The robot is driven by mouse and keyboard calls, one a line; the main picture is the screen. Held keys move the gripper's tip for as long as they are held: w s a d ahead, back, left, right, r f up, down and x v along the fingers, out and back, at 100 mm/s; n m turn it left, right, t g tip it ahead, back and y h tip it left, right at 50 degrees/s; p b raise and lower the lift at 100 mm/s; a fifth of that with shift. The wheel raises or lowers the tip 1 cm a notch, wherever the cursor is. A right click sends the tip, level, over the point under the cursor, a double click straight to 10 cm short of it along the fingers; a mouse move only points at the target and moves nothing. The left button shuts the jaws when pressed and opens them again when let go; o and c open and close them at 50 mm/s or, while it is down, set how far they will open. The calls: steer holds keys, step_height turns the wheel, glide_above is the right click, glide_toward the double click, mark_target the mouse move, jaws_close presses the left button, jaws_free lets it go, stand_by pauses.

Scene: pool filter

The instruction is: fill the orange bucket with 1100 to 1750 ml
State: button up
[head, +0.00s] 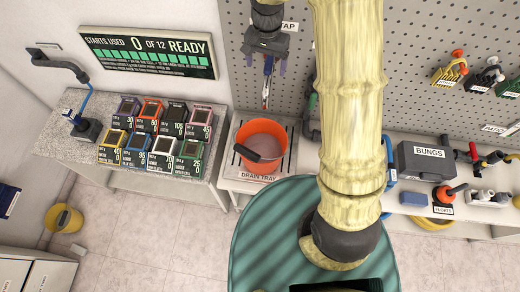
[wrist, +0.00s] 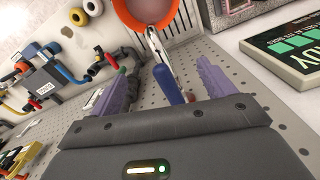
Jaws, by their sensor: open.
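The orange bucket (head: 262,145) stands upright on the drain tray (head: 243,174), with a dark grip lying across its side. Its inside looks pale pinkish grey, and I cannot tell whether it holds water. In the wrist view the bucket (wrist: 124,14) shows at the top, beyond my fingers. My gripper (head: 275,68) is open at the pegboard by the TAP sign (head: 289,27), above and behind the bucket. In the wrist view a blue and red handle (wrist: 166,84) with a metal part lies between the spread purple fingers (wrist: 160,82). I cannot tell whether they touch it.
Several coloured numbered boxes (head: 163,145) stand on the left bench below a sign reading 0 of 12 ready (head: 150,52). A BUNGS box (head: 425,160) and several fittings lie right. A yellow bucket (head: 65,218) is on the floor at left.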

step_height(320, 180, up, 4)
steer(key=p, duration=0.2)
steer(key=shift+p, duration=0.3)
step_height(320, 180, up, 17)
steer(key=b, duration=0.4)
steer(key=shift+r+b, duration=0.2)
steer(key=shift+b, duration=0.2)
steer(key=s+d+f+n+t+b, duration=0.1)
steer(key=s+d+f+n+b, duration=0.1)
steer(key=s+d+f, duration=0.3)
steer(key=s+d+f+n+t+b, duration=0.1)
steer(key=s+d+f+b, duration=0.4)
steer(key=s+f, duration=0.8)
step_height(320, 180, down, 8)
steer(key=shift+s+d+r+n+t, duration=0.15)
steer(key=shift+d+n+t, duration=0.15)
steer(key=shift+d+n, duration=0.45)
